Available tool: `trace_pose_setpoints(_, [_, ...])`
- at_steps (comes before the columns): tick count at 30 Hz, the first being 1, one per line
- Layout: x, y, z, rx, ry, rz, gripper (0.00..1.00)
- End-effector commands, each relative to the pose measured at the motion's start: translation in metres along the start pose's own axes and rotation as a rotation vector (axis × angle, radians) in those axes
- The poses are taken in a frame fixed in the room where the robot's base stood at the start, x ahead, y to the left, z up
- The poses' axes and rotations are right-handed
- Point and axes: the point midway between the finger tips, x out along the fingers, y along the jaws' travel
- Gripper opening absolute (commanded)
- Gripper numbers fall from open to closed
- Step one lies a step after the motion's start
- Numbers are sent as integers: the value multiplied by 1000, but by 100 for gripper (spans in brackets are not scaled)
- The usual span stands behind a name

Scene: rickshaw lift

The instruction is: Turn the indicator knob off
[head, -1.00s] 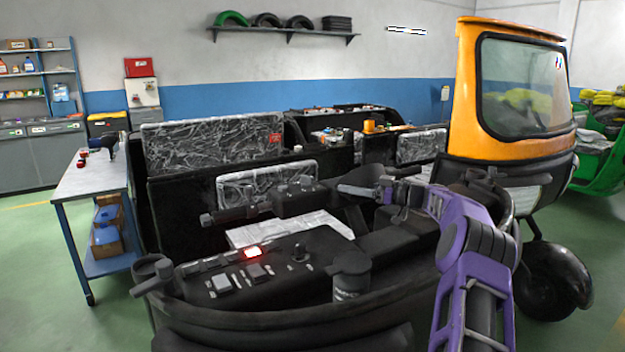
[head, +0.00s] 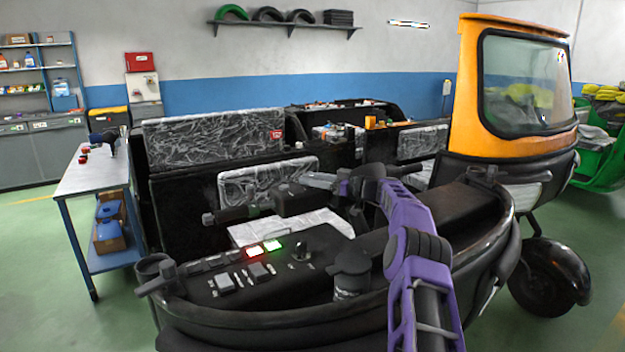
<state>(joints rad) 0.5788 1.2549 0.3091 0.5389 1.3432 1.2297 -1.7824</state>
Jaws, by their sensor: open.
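The black dashboard panel (head: 290,285) is in the lower middle of the head view. It has a small upright knob (head: 301,251), a lit red lamp (head: 255,252) and a lit green lamp (head: 272,246). The handlebar's dark switch housing (head: 292,200) is above the panel; its small controls are too dark to make out. My gripper (head: 314,180) is open, at the end of my purple arm, close to the right upper side of this housing. Whether it touches is unclear. I cannot tell which control is the indicator knob.
A black cylindrical canister (head: 352,272) stands on the panel's right side, near my arm. Plastic-wrapped seats (head: 215,143) are behind the handlebar. A workbench (head: 93,175) stands at left and an orange cab (head: 465,100) at right.

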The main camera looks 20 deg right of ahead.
Motion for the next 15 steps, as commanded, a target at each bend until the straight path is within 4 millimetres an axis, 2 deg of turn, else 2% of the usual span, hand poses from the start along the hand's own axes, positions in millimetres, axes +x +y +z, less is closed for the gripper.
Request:
trace_pose_setpoints(1, [0, 0, 0, 0, 0, 0, 46])
trace_pose_setpoints(9, [0, 0, 0, 0, 0, 0, 0])
trace_pose_setpoints(15, [0, 0, 0, 0, 0, -1, 0])
